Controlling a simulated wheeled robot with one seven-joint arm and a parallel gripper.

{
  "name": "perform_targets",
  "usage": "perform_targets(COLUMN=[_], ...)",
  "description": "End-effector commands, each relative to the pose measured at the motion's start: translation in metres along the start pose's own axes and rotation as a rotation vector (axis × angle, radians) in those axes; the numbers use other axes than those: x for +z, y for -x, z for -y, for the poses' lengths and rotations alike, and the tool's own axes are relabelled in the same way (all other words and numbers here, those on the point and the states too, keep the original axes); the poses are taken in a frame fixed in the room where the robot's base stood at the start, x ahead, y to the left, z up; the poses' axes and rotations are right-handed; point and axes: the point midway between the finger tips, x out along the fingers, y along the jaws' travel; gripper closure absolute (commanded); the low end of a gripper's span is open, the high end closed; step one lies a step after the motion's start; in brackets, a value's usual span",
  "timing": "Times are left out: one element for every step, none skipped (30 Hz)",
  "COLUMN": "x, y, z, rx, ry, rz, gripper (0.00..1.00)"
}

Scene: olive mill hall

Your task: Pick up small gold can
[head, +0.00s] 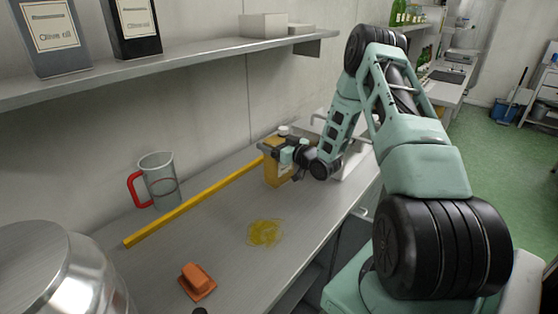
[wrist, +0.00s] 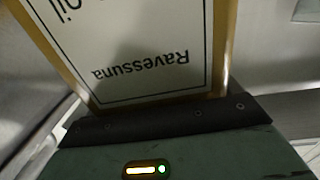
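The small gold can (head: 272,174) stands on the metal counter (head: 225,215) near the wall, with a white cap showing above my gripper. In the wrist view the can (wrist: 150,45) fills the upper middle, its white label with "Ravessuna" upside down and close to the dark edge of my gripper (wrist: 165,118). In the head view my gripper (head: 283,153) is at the upper part of the can, overlapping its right side. The fingertips are not clearly visible, so whether they close on the can cannot be told.
A yellow bar (head: 190,204) lies along the counter beside a clear jug (head: 160,178) with a red handle. A yellow smear (head: 265,233), an orange brush-like object (head: 197,281) and a shiny metal vessel (head: 45,270) are nearer. A shelf (head: 180,66) overhangs the back.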

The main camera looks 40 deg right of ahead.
Motion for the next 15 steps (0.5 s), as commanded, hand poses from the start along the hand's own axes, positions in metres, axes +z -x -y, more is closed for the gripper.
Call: perform_targets(x=[-0.0001, -0.0002, -0.0002, -0.0003, -0.0025, -0.0025, -0.0025, -0.0025, -0.0025, -0.0026, -0.0028, -0.0037, -0.0049, -0.0065, -0.0092], y=[0.0001, 0.0001, 0.0002, 0.0002, -0.0005, -0.0005, -0.0005, -0.0005, -0.0005, -0.0005, -0.0005, -0.0005, -0.0006, -0.0007, -0.0008], z=[-0.0001, 0.0, -0.0001, -0.0001, -0.0003, -0.0003, -0.0003, -0.0003, -0.0003, -0.0003, -0.0003, -0.0003, -0.0004, -0.0005, -0.0006], rx=[0.0, 0.0, 0.0, 0.0, 0.0, -0.001, 0.0, 0.0, 0.0, 0.0, 0.0, -0.001, -0.001, -0.001, -0.001], ry=[0.0, 0.0, 0.0, 0.0, 0.002, 0.002, 0.002, 0.002, 0.002, 0.002, 0.002, 0.003, 0.003, 0.003, 0.004], rz=[0.0, 0.0, 0.0, 0.0, -0.005, -0.005, -0.005, -0.005, -0.005, -0.005, -0.005, -0.006, -0.006, -0.007, -0.007], gripper=[0.5, 0.58, 0.7, 0.78, 0.82, 0.82, 0.82, 0.82, 0.82, 0.82, 0.82, 0.82, 0.82, 0.82, 0.82])
